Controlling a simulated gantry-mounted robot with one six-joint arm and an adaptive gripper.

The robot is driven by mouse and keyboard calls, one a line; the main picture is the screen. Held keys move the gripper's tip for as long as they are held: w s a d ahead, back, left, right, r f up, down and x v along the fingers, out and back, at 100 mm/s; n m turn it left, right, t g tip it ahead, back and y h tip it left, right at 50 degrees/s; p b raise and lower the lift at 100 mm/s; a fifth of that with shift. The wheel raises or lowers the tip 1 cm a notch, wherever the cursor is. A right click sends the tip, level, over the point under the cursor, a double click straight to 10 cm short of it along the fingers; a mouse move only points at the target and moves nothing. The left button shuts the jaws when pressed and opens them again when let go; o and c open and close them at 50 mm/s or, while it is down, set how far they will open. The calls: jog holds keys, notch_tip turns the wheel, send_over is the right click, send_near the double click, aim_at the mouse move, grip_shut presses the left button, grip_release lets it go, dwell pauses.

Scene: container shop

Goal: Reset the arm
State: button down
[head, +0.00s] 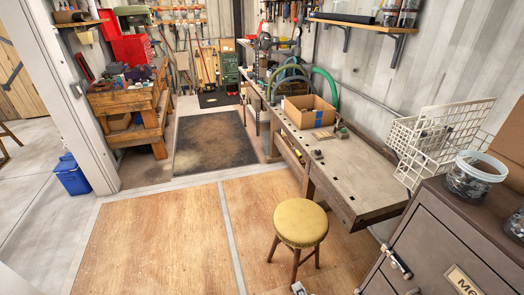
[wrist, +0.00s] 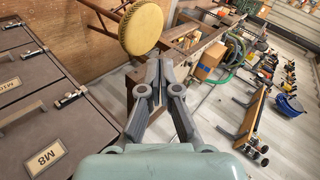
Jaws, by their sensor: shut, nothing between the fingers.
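My gripper (wrist: 162,62) shows in the wrist view with its two grey fingers together at the tips and nothing between them. It points toward the workshop bench and the yellow stool, apart from both as far as I can tell. In the head view I cannot make out the gripper clearly.
A yellow round stool (head: 300,222) stands in front of the long workbench (head: 352,178). An open cardboard box (head: 309,111) sits on the bench. A dark metal cabinet (head: 450,245) with a jar (head: 468,182) on it is at right. The wooden floor (head: 150,240) at left is clear.

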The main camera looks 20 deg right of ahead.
jog(key=s+a+r+n+t+y, duration=0.1)
jog(key=a+r+n, duration=0.5)
jog(key=a+n, duration=0.25)
jog(key=s+a+r+n+t+y, duration=0.1)
jog(key=a+r+n, duration=0.55)
jog(key=a, duration=0.25)
notch_tip(320, 180, up, 24)
jog(key=a+n+p, duration=0.1)
jog(key=p, duration=2.3)
notch_tip(320, 180, down, 58)
jog(key=b, duration=5.8)
jog(key=shift+s+a+r+t, duration=0.25)
jog(key=shift+s+t, duration=0.05)
jog(key=shift+s, duration=0.1)
